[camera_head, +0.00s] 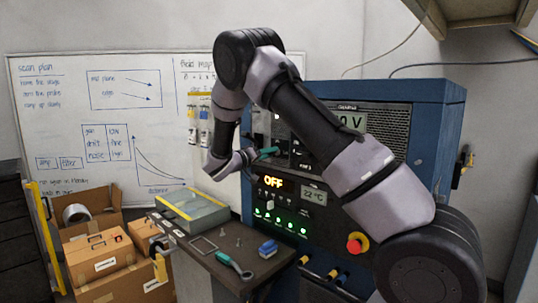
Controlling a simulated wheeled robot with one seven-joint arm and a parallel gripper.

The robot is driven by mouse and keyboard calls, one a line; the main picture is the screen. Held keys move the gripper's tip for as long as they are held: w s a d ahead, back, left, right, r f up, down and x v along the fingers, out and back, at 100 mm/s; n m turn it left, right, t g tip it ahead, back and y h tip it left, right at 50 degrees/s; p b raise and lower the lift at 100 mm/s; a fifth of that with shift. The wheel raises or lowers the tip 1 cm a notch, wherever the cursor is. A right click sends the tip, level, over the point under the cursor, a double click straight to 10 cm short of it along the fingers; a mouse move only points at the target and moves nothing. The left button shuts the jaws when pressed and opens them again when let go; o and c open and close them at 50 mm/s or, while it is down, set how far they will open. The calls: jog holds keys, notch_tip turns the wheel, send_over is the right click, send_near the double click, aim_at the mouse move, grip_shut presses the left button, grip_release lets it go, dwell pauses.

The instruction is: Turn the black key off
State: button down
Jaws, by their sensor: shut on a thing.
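My gripper (264,154) reaches in from the left to the front of the blue equipment cabinet (395,220), with teal at its tips. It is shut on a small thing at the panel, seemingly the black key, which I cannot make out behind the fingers. Just below, an orange lit sign (273,182) reads OFF. A small display (313,195) beside it shows 22 °C. A larger display (350,122), partly hidden by my arm, shows "0 V". A row of green lights (280,221) glows lower on the panel.
A red emergency button (357,243) on a yellow base sits low on the cabinet. A dark bench (215,262) in front holds a teal-handled tool (235,266), a blue block (268,249) and a grey-yellow case (192,210). Cardboard boxes (98,255) stand at left.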

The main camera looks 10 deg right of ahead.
jog(key=shift+a+n, duration=0.1)
jog(key=shift+n, duration=4.8)
jog(key=shift+c, duration=2.2)
grip_release()
jog(key=v, duration=1)
jog(key=shift+s+a, duration=0.25)
jog(key=shift+a, duration=0.05)
jog(key=shift+f, duration=0.1)
